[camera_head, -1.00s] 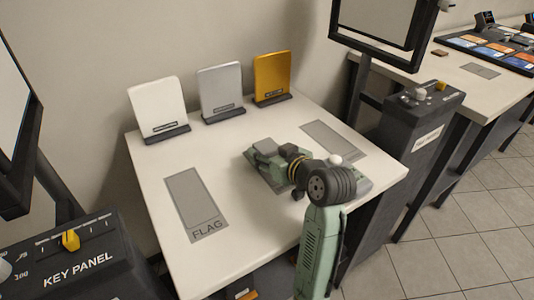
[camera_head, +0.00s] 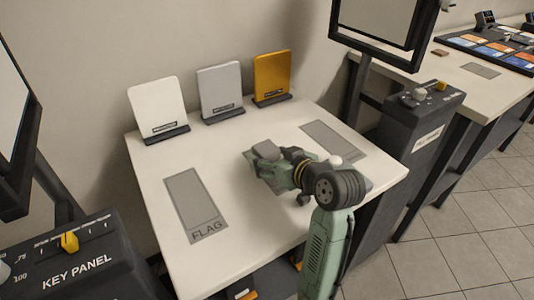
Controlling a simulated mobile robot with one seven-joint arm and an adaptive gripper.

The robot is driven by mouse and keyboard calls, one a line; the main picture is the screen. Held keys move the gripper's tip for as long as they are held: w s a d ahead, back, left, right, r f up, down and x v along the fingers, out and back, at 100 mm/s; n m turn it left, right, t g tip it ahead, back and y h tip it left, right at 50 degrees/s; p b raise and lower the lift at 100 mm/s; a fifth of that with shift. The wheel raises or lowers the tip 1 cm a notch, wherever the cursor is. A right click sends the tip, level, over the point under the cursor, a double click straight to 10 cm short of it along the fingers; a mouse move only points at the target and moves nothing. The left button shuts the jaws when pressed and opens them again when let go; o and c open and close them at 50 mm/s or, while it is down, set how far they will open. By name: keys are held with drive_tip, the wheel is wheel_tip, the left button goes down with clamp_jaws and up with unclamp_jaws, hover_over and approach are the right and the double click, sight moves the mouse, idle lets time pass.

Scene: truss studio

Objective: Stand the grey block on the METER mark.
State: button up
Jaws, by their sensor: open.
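The grey block (camera_head: 221,90) is an upright slab on a dark foot at the back of the white table, between a white block (camera_head: 157,107) and a yellow block (camera_head: 272,76). A plain grey rectangle (camera_head: 328,138) is marked on the right side of the table. My arm hides its near end, so I cannot read a label on it. My gripper (camera_head: 257,163) is over the middle of the table, in front of the grey block and apart from it. It is open, with nothing seen in it.
Another grey rectangle labelled FLAG (camera_head: 192,198) lies empty on the table's left side. A KEY PANEL console (camera_head: 82,255) stands at the near left. A dark console (camera_head: 420,122) and a framed screen (camera_head: 385,30) border the right. The table's front left is clear.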

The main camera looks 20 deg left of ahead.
drive_tip(key=v, duration=1)
drive_tip(key=shift+r, duration=0.3)
